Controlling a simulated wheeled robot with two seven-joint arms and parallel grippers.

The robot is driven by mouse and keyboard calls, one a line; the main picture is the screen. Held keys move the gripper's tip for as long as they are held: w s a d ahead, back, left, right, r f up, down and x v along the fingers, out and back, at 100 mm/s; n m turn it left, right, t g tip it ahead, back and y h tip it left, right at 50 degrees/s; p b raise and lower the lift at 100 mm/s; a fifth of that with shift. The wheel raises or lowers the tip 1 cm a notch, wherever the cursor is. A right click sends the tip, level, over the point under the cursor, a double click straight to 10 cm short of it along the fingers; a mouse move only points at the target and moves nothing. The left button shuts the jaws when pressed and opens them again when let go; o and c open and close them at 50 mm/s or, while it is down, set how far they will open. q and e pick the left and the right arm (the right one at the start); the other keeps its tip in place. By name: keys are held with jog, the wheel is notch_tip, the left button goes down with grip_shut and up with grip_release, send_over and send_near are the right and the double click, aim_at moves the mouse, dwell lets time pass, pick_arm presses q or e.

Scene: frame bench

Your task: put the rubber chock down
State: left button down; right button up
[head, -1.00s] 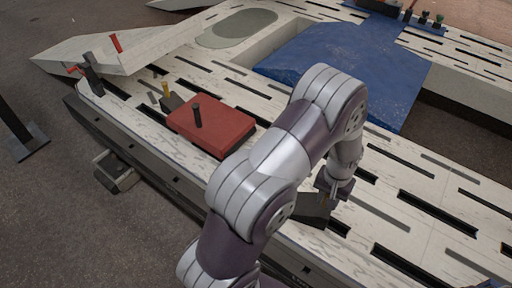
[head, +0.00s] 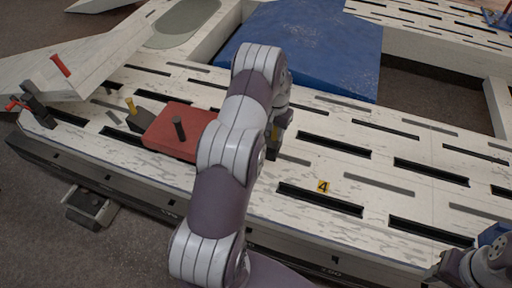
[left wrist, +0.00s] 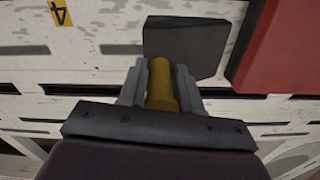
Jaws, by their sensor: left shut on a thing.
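The rubber chock (left wrist: 187,45) is a dark block with a yellow handle (left wrist: 160,88). My left gripper (left wrist: 160,75) is shut on the handle in the left wrist view. In the head view my left gripper (head: 277,130) is over the slotted pale deck (head: 330,150), right of the red pad. My arm hides most of the chock there. I cannot tell whether the chock touches the deck. My right arm shows at the lower right edge of the head view, and its jaws are not clear.
The red pad (head: 160,138) with a black post lies close beside the chock. Another dark block with a yellow handle (head: 131,106) stands left of it. A blue panel (head: 330,50) lies behind. A yellow marker "4" (head: 323,186) sits on open deck to the right.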

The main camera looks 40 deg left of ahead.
pick_arm(q)
jog(key=a+f, duration=0.1)
jog(key=s+a+f, duration=0.1)
jog(key=a, duration=0.1)
jog(key=s+a+f, duration=0.1)
jog(key=shift+s+a+b, duration=0.2)
jog(key=shift+b, duration=0.15)
jog(key=shift+s+a+f, duration=0.1)
jog(key=shift+f, duration=0.05)
jog(key=shift+f+b, duration=0.6)
jog(key=shift+f, duration=1.25)
jog(key=shift+f, duration=0.15)
jog(key=c, duration=0.8)
grip_release()
